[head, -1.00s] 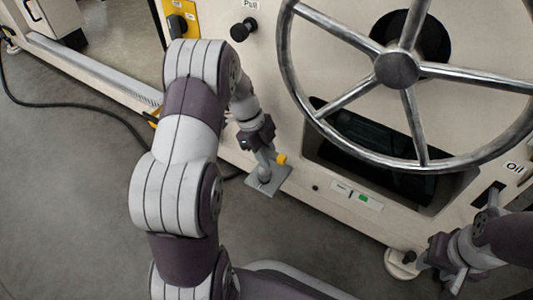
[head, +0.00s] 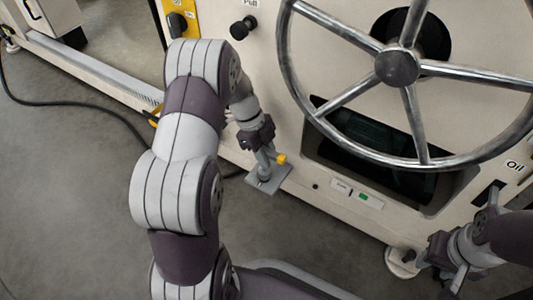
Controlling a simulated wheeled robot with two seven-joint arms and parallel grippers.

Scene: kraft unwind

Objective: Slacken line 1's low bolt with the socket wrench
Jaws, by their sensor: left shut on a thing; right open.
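My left gripper (head: 264,146) is in the head view, low in front of the cream machine's lower edge. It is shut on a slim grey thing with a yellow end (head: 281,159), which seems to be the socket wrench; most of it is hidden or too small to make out. Below it a grey foot plate (head: 258,192) lies at the floor, with a short grey upright piece on it. The low bolt cannot be told apart there, nor whether the wrench sits on it. My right gripper (head: 452,280) is open and empty at the lower right.
A large metal handwheel (head: 397,68) stands out from the machine front at the upper right. A dark recess (head: 380,145) lies behind it. A round machine foot (head: 402,266) is left of my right gripper. A black cable (head: 75,105) crosses the clear floor at left.

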